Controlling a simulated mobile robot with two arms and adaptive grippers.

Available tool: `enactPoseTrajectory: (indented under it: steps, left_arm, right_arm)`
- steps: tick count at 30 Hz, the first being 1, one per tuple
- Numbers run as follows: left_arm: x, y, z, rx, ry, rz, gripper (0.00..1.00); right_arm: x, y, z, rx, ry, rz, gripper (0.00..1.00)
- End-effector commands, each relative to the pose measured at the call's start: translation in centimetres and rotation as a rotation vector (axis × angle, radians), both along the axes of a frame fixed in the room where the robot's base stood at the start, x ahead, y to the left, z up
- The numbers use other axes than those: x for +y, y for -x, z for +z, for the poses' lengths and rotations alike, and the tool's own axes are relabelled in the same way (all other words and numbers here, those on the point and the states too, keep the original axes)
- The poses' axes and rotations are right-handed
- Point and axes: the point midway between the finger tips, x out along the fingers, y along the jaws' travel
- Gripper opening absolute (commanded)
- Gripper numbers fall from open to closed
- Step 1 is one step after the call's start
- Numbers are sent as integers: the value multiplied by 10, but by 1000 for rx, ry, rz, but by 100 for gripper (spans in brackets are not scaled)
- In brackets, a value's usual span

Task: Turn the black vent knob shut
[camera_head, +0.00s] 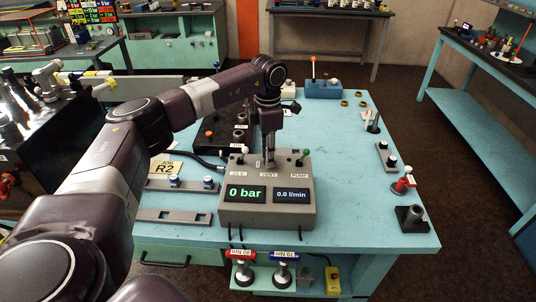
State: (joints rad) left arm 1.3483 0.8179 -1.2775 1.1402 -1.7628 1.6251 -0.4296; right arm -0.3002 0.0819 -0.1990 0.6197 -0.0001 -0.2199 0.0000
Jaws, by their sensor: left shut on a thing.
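My left arm reaches in from the left, and its gripper (269,158) points down at the grey control box (268,217). The gripper is shut at the spot just behind the VENT label (268,176). The black vent knob is hidden by the fingers, so its angle cannot be read. The box's left display (244,193) reads 0 bar and its right display (291,195) reads 0.0 l/min. My right gripper is not in view.
A white-tipped lever (244,150) and a green-tipped PUMP lever (306,152) stand either side of the gripper. A yellow R2 card (166,168) lies left of the box. Small fittings line the right side of the blue bench (345,160); its middle right is clear.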

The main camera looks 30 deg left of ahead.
Motion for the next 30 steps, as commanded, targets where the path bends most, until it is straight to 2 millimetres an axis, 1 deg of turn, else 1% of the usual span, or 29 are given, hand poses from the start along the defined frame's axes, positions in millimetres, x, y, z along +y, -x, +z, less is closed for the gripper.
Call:
enactPoseTrajectory:
  steps: [8, 30]
  left_arm:
    - [-2, -1, 1, -3, 2, 157, 2]
    - [-4, -1, 2, -5, 3, 853, 2]
  right_arm:
    - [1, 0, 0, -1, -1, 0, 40]
    - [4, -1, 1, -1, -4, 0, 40]
